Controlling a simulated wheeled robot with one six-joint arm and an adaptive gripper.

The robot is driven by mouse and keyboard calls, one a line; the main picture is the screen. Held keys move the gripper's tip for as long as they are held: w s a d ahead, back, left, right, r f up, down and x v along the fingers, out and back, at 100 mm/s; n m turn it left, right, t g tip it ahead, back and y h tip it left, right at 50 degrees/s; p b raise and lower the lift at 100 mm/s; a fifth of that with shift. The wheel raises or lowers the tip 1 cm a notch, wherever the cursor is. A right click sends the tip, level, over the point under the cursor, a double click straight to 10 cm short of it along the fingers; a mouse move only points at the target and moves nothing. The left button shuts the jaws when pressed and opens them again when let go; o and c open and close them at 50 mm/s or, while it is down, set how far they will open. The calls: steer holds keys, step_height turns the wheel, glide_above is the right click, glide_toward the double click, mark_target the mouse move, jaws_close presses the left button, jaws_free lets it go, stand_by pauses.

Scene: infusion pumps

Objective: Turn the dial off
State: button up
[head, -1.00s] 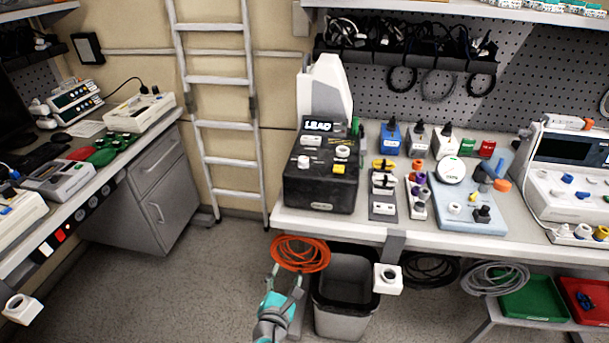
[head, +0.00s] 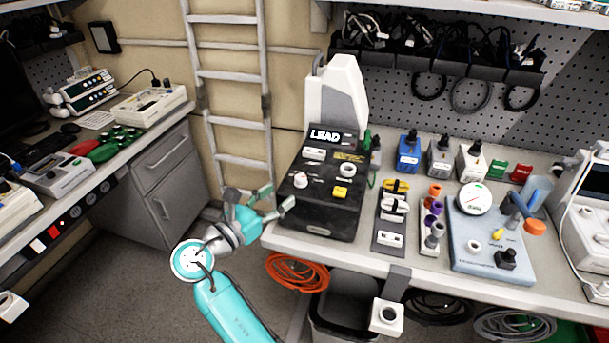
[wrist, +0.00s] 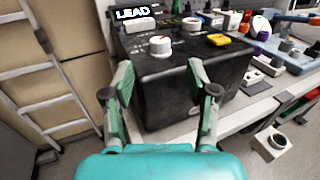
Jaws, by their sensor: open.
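A white round dial (head: 301,179) with a small red mark sits on the left part of the sloped face of a black box (head: 318,216) labelled LEAD. It also shows in the wrist view (wrist: 160,46), beyond my fingers. My gripper (head: 261,197) is open and empty, to the left of the box near the bench's front edge. In the wrist view my gripper (wrist: 159,68) has its two fingers spread, with the box's front between and beyond them. The fingers appear apart from the dial. A yellow button (head: 340,193) is right of the dial.
Right of the box stand a dark strip with connectors (head: 390,239) and a pale blue unit (head: 492,262) with a gauge. A tall white device (head: 337,92) stands behind the box. Below the bench hang an orange cable coil (head: 297,272) and a white block (head: 387,316).

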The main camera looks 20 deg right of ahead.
mark_target(301, 182)
steer(key=x, duration=0.9)
jaws_close()
steer(key=shift+n+t+y, duration=0.3)
steer(key=shift+t, duration=0.3)
steer(key=n+t+y, duration=0.2)
steer(key=t+y, duration=0.1)
steer(key=shift+n, duration=0.4)
steer(key=shift+n+t+y, duration=1.7)
steer(key=shift+n+y, duration=0.3)
steer(key=shift+y, duration=1)
